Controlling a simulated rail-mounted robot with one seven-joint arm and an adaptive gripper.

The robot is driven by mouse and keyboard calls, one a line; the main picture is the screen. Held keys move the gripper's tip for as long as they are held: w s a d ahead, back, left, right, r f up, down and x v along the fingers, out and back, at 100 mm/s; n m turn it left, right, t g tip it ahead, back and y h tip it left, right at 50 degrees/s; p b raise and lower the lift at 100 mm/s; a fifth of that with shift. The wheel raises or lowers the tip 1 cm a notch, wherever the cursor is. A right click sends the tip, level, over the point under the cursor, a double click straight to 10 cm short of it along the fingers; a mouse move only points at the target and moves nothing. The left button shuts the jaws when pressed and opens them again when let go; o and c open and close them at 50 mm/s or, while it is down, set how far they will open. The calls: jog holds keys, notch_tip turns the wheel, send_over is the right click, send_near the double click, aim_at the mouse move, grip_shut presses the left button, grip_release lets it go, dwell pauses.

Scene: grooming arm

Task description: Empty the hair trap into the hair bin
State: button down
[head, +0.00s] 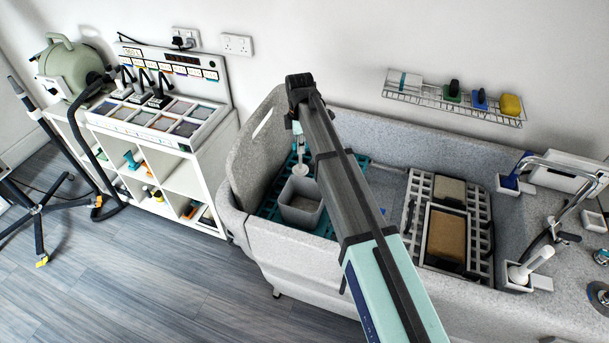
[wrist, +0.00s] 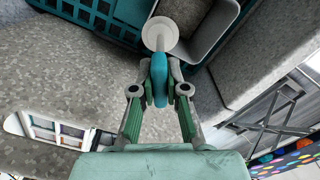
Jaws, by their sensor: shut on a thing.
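The hair trap, a round white disc on a teal handle, shows in the wrist view (wrist: 160,33). My gripper (wrist: 160,75) is shut on its handle. In the head view the white disc (head: 301,171) hangs below my gripper (head: 298,128), near the back edge of an open square grey bin (head: 302,216), which I take for the hair bin. In the wrist view the disc overlaps the near rim of that bin (wrist: 195,52). I cannot tell whether they touch, or whether hair is on the disc.
The bin stands on a teal grate (head: 268,204) in the grey speckled tub (head: 290,258). A high tub wall (head: 258,135) rises at left. A white rack with brown pads (head: 446,235) lies right of my arm. A wire shelf (head: 455,100) hangs on the wall.

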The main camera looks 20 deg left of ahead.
jog(key=w, duration=0.1)
jog(key=w+a+r, duration=0.2)
jog(key=w, duration=0.1)
dwell(0.7)
